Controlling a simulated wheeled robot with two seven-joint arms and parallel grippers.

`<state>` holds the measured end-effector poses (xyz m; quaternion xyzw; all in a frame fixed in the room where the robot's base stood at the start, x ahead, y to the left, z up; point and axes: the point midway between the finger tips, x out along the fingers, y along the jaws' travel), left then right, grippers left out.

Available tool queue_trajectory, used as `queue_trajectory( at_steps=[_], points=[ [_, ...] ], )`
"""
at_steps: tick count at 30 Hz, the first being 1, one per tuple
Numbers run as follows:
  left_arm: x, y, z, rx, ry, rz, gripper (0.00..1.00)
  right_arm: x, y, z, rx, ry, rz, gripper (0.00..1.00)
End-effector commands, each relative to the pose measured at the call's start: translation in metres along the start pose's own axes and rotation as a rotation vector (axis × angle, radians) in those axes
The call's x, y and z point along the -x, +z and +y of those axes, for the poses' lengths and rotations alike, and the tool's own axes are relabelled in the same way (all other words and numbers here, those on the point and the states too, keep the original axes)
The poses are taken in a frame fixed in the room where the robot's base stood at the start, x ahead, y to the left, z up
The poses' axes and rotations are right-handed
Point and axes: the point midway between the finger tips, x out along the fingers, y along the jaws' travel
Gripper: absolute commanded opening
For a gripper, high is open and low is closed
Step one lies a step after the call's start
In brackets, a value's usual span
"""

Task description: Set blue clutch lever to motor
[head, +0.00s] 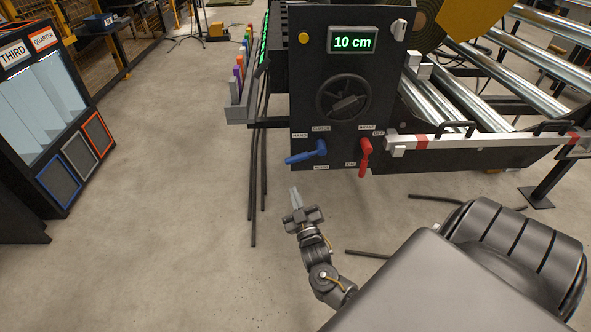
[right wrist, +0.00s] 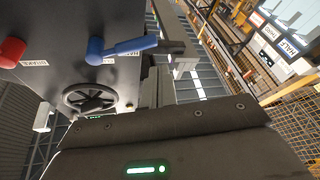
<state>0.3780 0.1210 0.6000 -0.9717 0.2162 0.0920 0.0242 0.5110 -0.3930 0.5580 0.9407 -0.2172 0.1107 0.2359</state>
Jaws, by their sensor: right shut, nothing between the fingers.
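The blue clutch lever (head: 306,153) is on the front of the dark machine panel (head: 340,65). Its handle points left and slightly down from its pivot. A HAND label (head: 299,135) is above the handle, a CLUTCH label (head: 321,128) above the pivot, and a MOTOR label (head: 321,167) below it. My right gripper (head: 294,192) is shut and empty, below the lever in the head view and apart from it. The lever also shows in the right wrist view (right wrist: 122,48), where the panel looks upside down. My left gripper is not in view.
A red brake lever (head: 365,150) hangs just right of the clutch lever. A handwheel (head: 343,97) and a "10 cm" display (head: 352,43) are above. Dark rods (head: 253,190) stand out at the left. A bin cabinet (head: 50,120) stands far left; the floor between is clear.

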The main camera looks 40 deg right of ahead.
Motion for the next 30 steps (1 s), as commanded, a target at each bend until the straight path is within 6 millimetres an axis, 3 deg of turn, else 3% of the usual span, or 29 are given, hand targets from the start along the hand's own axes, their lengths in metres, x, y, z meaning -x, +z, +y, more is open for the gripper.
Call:
queue_trajectory(
  at_steps=[3,7,20,26,30],
  points=[
    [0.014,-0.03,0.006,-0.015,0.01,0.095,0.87,-0.008,-0.018,0.016,-0.004,0.084,0.094,0.0],
    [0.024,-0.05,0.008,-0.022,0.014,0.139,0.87,-0.011,-0.032,0.027,-0.004,0.126,0.137,0.0],
    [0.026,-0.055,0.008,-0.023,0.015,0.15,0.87,-0.015,-0.036,0.029,-0.004,0.131,0.143,0.0],
    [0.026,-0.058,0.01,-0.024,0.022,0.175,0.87,-0.039,-0.039,0.032,-0.003,0.132,0.145,0.0],
    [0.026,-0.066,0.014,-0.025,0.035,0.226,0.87,-0.068,-0.043,0.036,-0.004,0.132,0.146,0.0]
  ],
)
